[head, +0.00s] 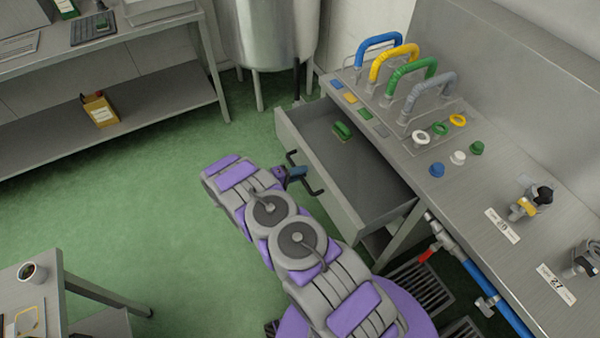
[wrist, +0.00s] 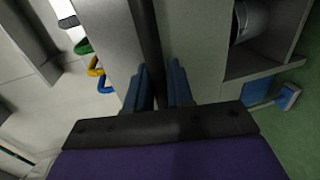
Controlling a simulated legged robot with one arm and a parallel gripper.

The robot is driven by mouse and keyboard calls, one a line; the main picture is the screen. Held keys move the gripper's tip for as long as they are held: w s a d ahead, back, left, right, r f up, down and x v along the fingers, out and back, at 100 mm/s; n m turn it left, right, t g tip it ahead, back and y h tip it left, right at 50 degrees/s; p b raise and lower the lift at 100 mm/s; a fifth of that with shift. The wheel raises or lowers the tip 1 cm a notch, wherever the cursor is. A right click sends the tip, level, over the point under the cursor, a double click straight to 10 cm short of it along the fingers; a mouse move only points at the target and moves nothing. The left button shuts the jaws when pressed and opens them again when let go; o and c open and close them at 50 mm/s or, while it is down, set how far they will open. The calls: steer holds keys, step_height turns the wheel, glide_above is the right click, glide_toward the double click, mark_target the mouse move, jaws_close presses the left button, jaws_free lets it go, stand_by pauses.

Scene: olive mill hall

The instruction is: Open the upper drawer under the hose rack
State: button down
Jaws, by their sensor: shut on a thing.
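The upper drawer (head: 340,205) under the hose rack (head: 449,118) is pulled well out, and its inside shows. My gripper (head: 296,173) is at the handle, in front of the drawer. In the wrist view my gripper (wrist: 160,78) is shut on the handle (wrist: 149,40), with the dark bar running between the two blue fingers.
Blue, yellow, green and grey hoses (head: 388,60) stand on the counter (head: 470,200) above. A steel tank (head: 270,35) is behind the drawer. Another table with a cup (head: 32,272) is at lower left. The green floor (head: 150,190) left of my arm is clear.

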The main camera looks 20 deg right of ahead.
steer(key=c, duration=1.1)
jaws_free()
steer(key=shift+f, duration=0.15)
steer(key=shift+a, duration=0.25)
steer(key=p+v, duration=0.2)
steer(key=v, duration=1.5)
steer(key=shift+w+p, duration=0.15)
steer(key=shift+p, duration=0.2)
